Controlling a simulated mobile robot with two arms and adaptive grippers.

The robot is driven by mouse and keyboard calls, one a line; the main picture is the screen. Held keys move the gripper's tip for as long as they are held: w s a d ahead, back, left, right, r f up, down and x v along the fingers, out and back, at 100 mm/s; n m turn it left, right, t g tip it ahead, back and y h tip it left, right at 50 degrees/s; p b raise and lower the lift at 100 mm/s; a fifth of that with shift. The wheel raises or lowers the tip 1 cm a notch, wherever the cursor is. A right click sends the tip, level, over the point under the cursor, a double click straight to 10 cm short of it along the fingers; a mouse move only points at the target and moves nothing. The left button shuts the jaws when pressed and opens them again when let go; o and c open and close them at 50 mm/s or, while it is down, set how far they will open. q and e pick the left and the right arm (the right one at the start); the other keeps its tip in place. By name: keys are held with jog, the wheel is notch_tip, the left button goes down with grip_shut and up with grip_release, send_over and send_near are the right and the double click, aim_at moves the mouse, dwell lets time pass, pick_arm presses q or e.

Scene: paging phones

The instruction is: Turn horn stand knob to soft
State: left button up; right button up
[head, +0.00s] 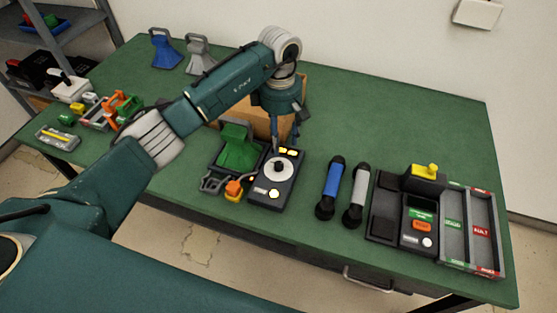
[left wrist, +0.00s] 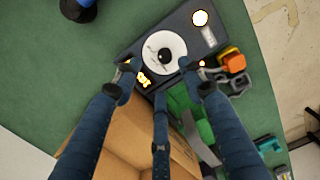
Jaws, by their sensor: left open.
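The horn stand is a dark box (head: 266,197) with a round white dial, the knob (head: 279,169), on its top face. Small yellow lit labels (head: 289,152) show at the dial's far edge, too small to read. In the left wrist view the white dial (left wrist: 160,57) has a dark centre, and a lit round white spot (left wrist: 200,18) shows on the panel. My left gripper (head: 285,145) points down just over the far side of the dial. Its fingers are spread open around the near dial edge in the wrist view (left wrist: 156,72); contact cannot be told. My right gripper is out of view.
A green horn (head: 238,150) sits left of the dial box, with an orange-yellow piece (head: 234,189) in front. A cardboard box (head: 245,122) stands behind. Blue (head: 332,183) and grey (head: 357,190) handsets lie right, then a sorting tray (head: 484,225). The back right table is clear.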

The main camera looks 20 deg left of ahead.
aim_at(278, 164)
pick_arm(q)
jog(key=f+p, duration=0.1)
jog(key=f, duration=0.2)
jog(key=f+p, duration=0.1)
jog(key=f, duration=0.3)
jog(key=a+f+p, duration=0.1)
jog(key=f, duration=0.2)
jog(key=shift+s+f, duration=0.2)
jog(key=shift+f, duration=0.05)
jog(key=shift+y, duration=0.3)
grip_shut()
